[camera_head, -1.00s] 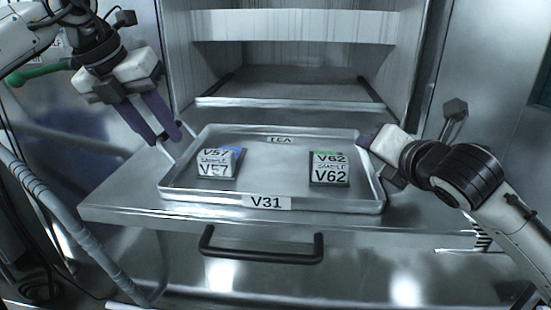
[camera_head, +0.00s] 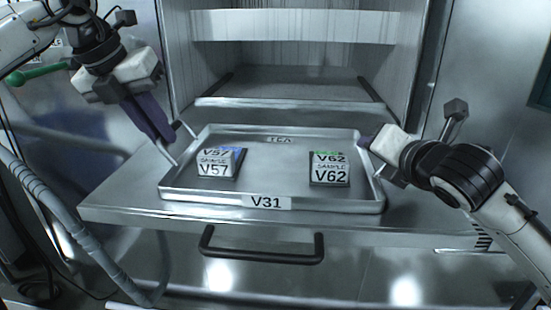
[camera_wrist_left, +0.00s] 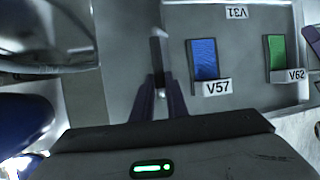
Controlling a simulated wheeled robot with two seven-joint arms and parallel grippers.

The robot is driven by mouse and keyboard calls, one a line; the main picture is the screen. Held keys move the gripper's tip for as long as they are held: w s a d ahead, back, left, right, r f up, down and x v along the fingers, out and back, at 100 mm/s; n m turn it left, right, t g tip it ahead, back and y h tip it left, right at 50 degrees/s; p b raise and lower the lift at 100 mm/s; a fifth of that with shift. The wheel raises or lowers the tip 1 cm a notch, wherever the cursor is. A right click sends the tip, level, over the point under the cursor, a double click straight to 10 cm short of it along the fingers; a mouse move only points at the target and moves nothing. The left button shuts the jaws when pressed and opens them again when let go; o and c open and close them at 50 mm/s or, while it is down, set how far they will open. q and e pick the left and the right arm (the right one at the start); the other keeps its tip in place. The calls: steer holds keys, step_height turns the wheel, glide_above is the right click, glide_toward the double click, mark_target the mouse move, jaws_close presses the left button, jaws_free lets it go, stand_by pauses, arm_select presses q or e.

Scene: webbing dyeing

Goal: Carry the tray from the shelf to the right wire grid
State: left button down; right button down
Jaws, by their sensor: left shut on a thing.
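The metal tray (camera_head: 270,165), labelled V31, lies flat on the metal shelf (camera_head: 120,208). It carries a blue sample block V57 (camera_head: 218,165) on its left and a green sample block V62 (camera_head: 330,170) on its right. My left gripper (camera_head: 167,138) is shut on the tray's left handle (camera_head: 186,130). In the left wrist view the fingers (camera_wrist_left: 157,95) close around this handle (camera_wrist_left: 158,60). My right gripper (camera_head: 374,150) is at the tray's right end. Its fingertips and the right handle are largely hidden, so its grip cannot be made out. No wire grid is in view.
The open metal cabinet (camera_head: 290,85) stands behind the tray, with walls on both sides and another shelf level above. A black bar handle (camera_head: 262,250) sticks out from the front below the tray. A hose (camera_head: 60,215) hangs at the left.

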stand_by(0.7)
arm_select(q)
steer(key=shift+w+r, duration=0.1)
steer(key=shift+r, duration=0.15)
arm_select(e)
steer(key=shift+r, duration=0.3)
